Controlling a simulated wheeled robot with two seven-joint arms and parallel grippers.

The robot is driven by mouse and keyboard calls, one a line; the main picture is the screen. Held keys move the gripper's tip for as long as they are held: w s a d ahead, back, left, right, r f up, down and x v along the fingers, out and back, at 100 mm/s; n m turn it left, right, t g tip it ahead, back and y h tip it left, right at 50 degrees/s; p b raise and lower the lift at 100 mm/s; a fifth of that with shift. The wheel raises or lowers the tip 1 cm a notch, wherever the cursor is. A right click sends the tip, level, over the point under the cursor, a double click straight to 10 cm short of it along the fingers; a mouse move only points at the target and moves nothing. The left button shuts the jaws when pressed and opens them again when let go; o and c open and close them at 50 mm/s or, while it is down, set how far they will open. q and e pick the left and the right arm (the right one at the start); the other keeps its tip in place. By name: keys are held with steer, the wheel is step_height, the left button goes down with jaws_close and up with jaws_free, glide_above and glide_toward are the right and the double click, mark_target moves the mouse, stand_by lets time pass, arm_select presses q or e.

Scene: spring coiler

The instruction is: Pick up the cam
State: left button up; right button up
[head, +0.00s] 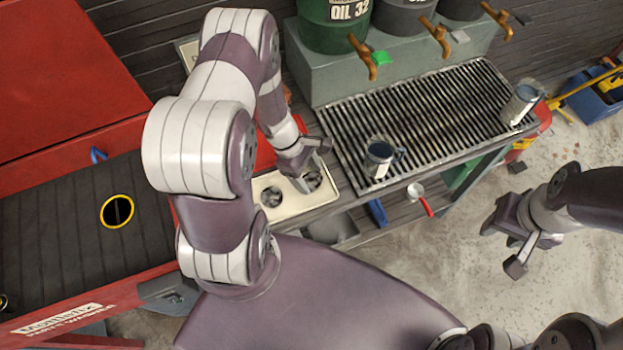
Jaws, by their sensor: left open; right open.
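A cream tray (293,203) on the workbench holds two dark, round metal parts, a left one (271,196) and a right one (313,180). They are too small to tell which is the cam. My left gripper (313,167) is open at the tray's far right side, pointing down over or close beside the right part. It partly covers that part, and I cannot tell whether it touches. My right gripper (504,248) is open and empty, above the concrete floor at the right.
A slatted drain grate (430,115) carries a jug (379,158) and another jug (521,101). Oil drums (335,25) with taps stand behind it. A ladle (416,192) lies on the lower shelf. A red cabinet with a dark ribbed top (60,215) stands at the left.

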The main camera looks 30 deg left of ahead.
arm_select(q)
steer(key=shift+w+d+f, duration=0.1)
steer(key=shift+d+f, duration=0.05)
steer(key=shift+f, duration=0.25)
steer(key=c, duration=0.8)
steer(key=shift+r, duration=0.1)
